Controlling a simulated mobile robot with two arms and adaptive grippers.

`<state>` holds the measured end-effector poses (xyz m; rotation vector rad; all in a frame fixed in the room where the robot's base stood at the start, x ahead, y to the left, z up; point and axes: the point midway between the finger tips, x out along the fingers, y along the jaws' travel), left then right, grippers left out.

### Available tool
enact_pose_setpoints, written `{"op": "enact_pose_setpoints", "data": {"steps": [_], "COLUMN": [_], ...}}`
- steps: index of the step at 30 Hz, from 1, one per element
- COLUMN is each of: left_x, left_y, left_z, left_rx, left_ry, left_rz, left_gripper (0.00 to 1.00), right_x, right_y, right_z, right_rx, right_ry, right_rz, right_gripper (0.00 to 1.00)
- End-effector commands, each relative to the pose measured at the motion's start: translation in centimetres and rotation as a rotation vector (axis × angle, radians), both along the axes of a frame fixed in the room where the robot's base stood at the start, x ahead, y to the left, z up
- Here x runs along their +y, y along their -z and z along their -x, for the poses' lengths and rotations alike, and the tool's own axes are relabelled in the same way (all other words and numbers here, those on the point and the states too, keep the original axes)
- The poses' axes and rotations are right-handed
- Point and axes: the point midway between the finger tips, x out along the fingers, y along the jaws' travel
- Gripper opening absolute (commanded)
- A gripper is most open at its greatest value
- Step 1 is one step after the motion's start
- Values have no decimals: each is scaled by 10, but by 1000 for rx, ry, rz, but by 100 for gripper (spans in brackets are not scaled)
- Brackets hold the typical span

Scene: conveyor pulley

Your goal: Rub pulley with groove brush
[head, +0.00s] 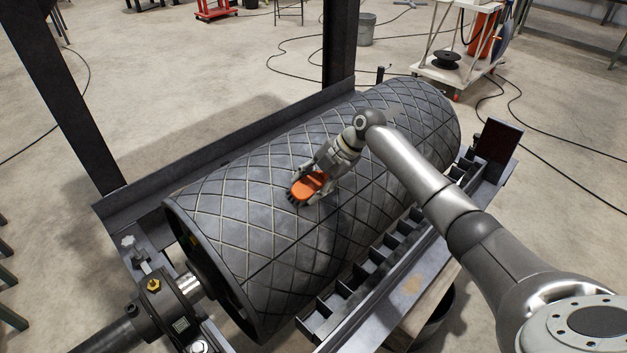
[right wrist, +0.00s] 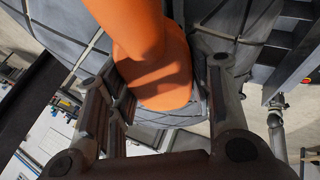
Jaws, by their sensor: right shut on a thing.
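The pulley (head: 240,235) is a large dark drum with a diamond pattern of pale grooves, lying across its frame in the head view. My right gripper (head: 321,180) is over the upper middle of the drum, shut on the orange groove brush (head: 308,187). The brush's dark bristles face the drum surface; they look at or very close to it, but contact is not clear. In the right wrist view, the orange brush body (right wrist: 155,60) sits between the fingers, with the grooved pulley (right wrist: 225,18) behind it. My left gripper is not in view.
A dark steel post (head: 340,45) rises behind the drum and another (head: 65,90) stands at left. A slotted rack (head: 375,265) runs along the drum's near side. A bearing block (head: 170,305) holds the shaft. A white cart (head: 455,70) stands at back right.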

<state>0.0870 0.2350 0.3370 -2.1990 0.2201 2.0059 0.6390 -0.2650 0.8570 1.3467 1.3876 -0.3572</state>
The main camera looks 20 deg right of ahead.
Motion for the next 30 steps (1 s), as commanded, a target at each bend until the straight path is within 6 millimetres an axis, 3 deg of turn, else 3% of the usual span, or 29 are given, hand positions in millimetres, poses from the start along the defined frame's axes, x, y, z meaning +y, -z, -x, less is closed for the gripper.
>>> {"op": "enact_pose_setpoints", "data": {"steps": [9,30], "left_x": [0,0], "left_y": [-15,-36], "left_z": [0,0], "left_rx": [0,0], "left_ry": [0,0], "left_rz": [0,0], "left_gripper": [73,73], "right_x": [26,65], "right_y": [0,0], "right_z": [9,24], "right_rx": [2,2], "right_ry": [-4,-3], "right_rz": [-1,-3], "right_gripper": [29,29]}}
